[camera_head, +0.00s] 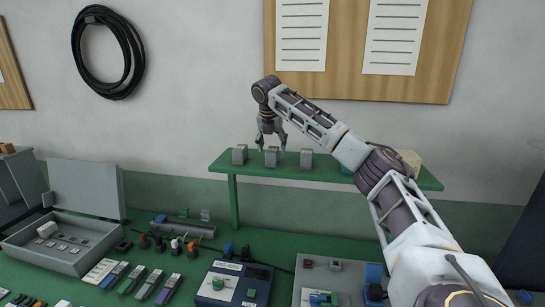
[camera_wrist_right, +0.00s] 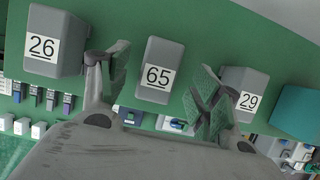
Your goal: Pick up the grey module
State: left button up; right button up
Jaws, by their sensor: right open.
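Three grey modules stand in a row on a green shelf (camera_head: 325,173). The left module (camera_head: 240,155) is labelled 26 in the right wrist view (camera_wrist_right: 54,42). The middle module (camera_head: 272,158) is labelled 65 there (camera_wrist_right: 160,70), and the right module (camera_head: 306,159) is labelled 29 (camera_wrist_right: 245,92). My right gripper (camera_head: 271,143) points down just above the middle module, open and empty. In the wrist view its fingers (camera_wrist_right: 160,92) appear on either side of module 65, though whether they touch it cannot be told. My left gripper is out of view.
A teal object (camera_wrist_right: 298,112) stands on the shelf right of module 29. Below, the green bench holds an open grey case (camera_head: 60,254), a blue device (camera_head: 233,284) and several small parts. The wall is behind the shelf.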

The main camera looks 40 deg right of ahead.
aim_at(272, 149)
jog(key=shift+p+x, duration=0.35)
jog(key=shift+x, duration=1.45)
jog(key=shift+s+a, duration=0.1)
grip_shut()
